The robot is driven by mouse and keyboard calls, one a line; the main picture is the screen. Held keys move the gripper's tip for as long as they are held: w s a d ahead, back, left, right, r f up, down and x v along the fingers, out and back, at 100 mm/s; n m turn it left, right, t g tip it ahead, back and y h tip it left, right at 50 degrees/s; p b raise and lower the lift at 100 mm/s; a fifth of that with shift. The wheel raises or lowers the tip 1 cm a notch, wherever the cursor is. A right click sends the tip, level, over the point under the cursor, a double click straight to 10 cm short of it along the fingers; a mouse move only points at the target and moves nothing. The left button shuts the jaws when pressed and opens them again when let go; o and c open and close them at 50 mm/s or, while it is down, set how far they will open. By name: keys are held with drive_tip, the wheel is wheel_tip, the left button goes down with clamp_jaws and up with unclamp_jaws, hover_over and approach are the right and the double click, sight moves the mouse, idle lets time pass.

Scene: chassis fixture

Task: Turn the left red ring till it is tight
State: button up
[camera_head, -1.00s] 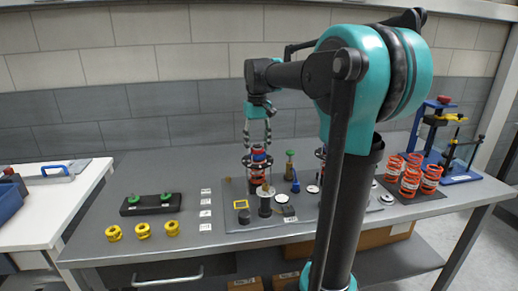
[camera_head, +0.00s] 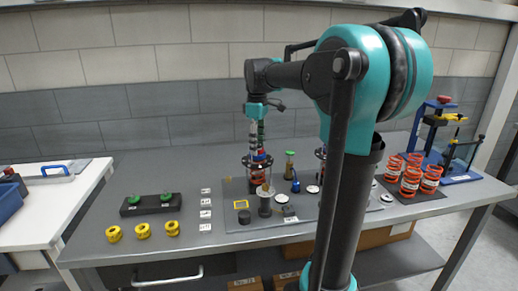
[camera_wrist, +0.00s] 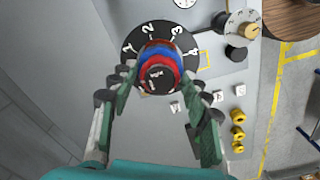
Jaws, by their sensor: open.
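The left red ring (camera_head: 257,169) sits on the left fixture, with a blue band beside it. In the wrist view the red ring (camera_wrist: 161,44) and blue band (camera_wrist: 158,57) surround a dark centre, above a black numbered disc (camera_wrist: 199,61). My gripper (camera_head: 257,148) points down over this fixture. In the wrist view my gripper (camera_wrist: 160,73) is open, with one green-and-grey finger on each side of the ring. Whether the fingertips touch the ring cannot be told. A second fixture to the right is mostly hidden behind my arm.
Yellow knobs (camera_head: 143,230) and a black block with green knobs (camera_head: 150,203) lie to the left. Orange springs (camera_head: 411,180) stand at the right.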

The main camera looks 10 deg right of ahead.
drive_tip(key=n, duration=0.5)
drive_tip(key=shift+n, duration=0.3)
drive_tip(key=n, duration=0.5)
drive_tip(key=shift+n, duration=0.3)
drive_tip(key=shift+c, duration=0.6)
